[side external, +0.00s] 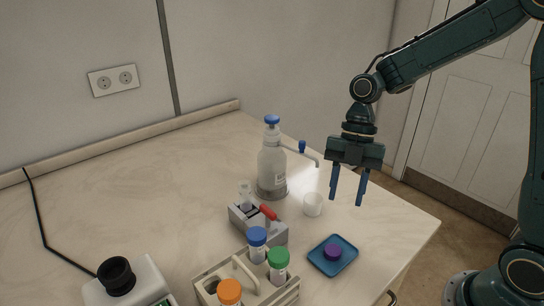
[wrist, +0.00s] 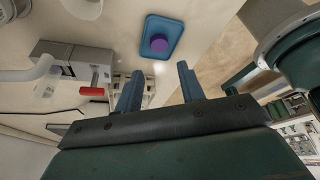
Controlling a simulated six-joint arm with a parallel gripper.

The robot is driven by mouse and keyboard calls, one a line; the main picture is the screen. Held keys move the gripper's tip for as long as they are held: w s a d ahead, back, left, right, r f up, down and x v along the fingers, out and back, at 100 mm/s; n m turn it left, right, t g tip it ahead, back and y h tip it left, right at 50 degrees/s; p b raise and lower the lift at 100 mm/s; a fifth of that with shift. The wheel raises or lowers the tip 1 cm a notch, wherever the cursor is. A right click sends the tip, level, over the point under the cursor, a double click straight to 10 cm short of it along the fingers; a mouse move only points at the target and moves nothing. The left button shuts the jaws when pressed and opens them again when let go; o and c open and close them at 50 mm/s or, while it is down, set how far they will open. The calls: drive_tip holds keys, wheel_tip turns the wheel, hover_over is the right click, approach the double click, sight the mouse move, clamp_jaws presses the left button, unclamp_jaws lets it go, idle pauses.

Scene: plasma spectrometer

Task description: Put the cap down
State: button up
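A purple cap (side external: 333,252) sits on a small blue tray (side external: 345,266) near the table's right edge. The wrist view also shows the purple cap (wrist: 159,43) on the blue tray (wrist: 151,21). My gripper (side external: 346,198) hangs above the table, fingers pointing down, above and apart from the tray. Its two blue fingers are spread with nothing between them. In the wrist view, my gripper (wrist: 160,80) shows the same gap between its fingers.
A rack (side external: 205,284) holds tubes with blue (side external: 257,236), green (side external: 278,258) and orange (side external: 229,291) caps. A grey holder with a red part (side external: 268,212), a white cup (side external: 313,204) and a dispenser bottle (side external: 272,172) stand behind. The table's left middle is clear.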

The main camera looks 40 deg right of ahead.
drive_tip(key=shift+d+r, duration=0.15)
drive_tip(key=shift+r, duration=0.25)
idle(0.3)
drive_tip(key=s+d+r+m+t+h, duration=0.2)
drive_tip(key=s+r+m+t, duration=0.2)
drive_tip(key=s+m, duration=0.3)
drive_tip(key=s+d+r+m+t+h, duration=0.1)
drive_tip(key=s+r+m, duration=0.6)
drive_tip(key=m, duration=0.9)
drive_tip(key=d+t, duration=0.1)
drive_tip(key=t, duration=0.1)
drive_tip(key=shift+s+d+m+t+h, duration=0.15)
drive_tip(key=shift+s+m+t+h, duration=0.05)
drive_tip(key=shift+m+t+h, duration=0.2)
